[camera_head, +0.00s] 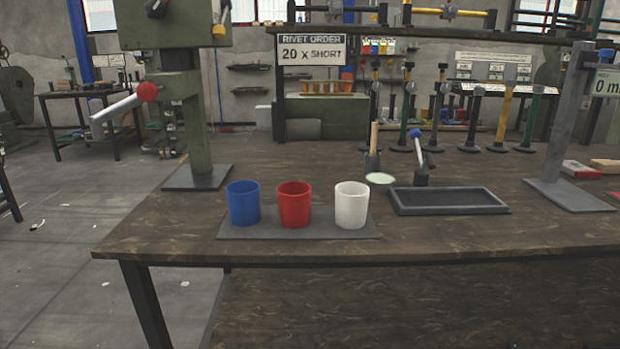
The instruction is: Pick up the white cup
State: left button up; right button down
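The white cup (351,206) stands upright at the right end of a flat grey mat (262,229) near the front edge of the table. A red cup (294,205) stands to its left on the same mat, with a blue cup (243,203) further left. The cups are apart from each other. Neither of my grippers shows in the head view.
The brown table (450,259) has free room right of the mat. A dark shallow tray (447,210) and a small pale dish (380,179) lie behind right. A green press (198,130) stands back left, a grey stand (566,140) at right.

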aim_at(351, 198)
jog(key=k+l+z, duration=0.1)
jog(key=l+z, duration=0.15)
jog(key=l, duration=0.4)
jog(key=l+z, duration=0.25)
jog(key=l, duration=0.4)
